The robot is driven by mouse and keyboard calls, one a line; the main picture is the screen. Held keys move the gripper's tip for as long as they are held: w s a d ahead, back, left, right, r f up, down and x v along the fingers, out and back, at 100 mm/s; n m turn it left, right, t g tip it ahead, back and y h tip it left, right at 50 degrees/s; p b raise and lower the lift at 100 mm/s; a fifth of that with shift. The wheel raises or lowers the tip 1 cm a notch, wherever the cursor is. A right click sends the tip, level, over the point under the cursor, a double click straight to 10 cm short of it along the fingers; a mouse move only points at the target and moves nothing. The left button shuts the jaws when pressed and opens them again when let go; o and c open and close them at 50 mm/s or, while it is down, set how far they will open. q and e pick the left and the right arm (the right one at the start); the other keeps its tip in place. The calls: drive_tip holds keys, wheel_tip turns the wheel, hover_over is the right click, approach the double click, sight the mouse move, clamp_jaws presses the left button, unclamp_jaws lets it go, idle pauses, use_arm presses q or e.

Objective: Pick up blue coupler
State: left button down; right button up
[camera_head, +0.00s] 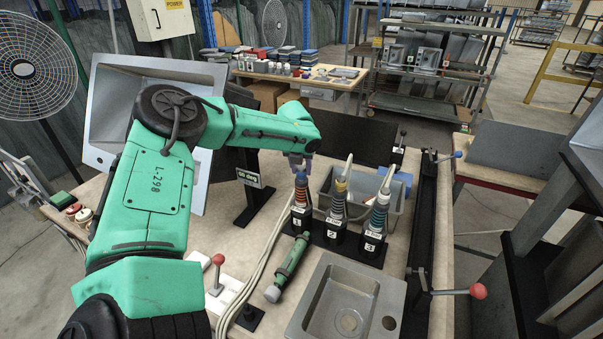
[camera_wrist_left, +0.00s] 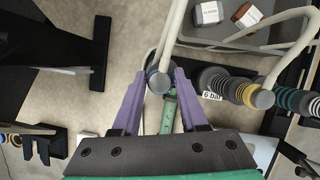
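Three couplers stand upright in a black numbered holder (camera_head: 335,240). The left one, with a blue top and orange-red bands (camera_head: 300,189), is directly below my left gripper (camera_head: 297,158). In the left wrist view its blue end (camera_wrist_left: 158,82) lies between the two purple fingers of my left gripper (camera_wrist_left: 157,88), which are apart with visible gaps on both sides. The middle coupler has a yellow top (camera_head: 340,187); it also shows in the left wrist view (camera_wrist_left: 246,93). The right coupler has teal bands (camera_head: 378,216). My right gripper is not in view.
A green-handled tool (camera_head: 291,257) lies in front of the holder. A metal sink (camera_head: 336,310) is at the front right. A grey bin (camera_head: 395,203) stands behind the couplers. Pale hoses (camera_head: 262,262) run along the left. A black rail (camera_head: 423,220) edges the right.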

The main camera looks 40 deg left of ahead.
use_arm(q)
drive_tip(key=shift+w+r, duration=0.1)
drive_tip(key=shift+r, duration=0.3)
wheel_tip(320, 180, up, 10)
drive_tip(key=b, duration=0.1)
wheel_tip(320, 180, up, 9)
hover_over(302, 167)
drive_tip(key=shift+s+r+p, duration=0.15)
drive_tip(key=shift+s+p, duration=0.05)
drive_tip(key=shift+p, duration=0.1)
drive_tip(key=shift+p, duration=0.95)
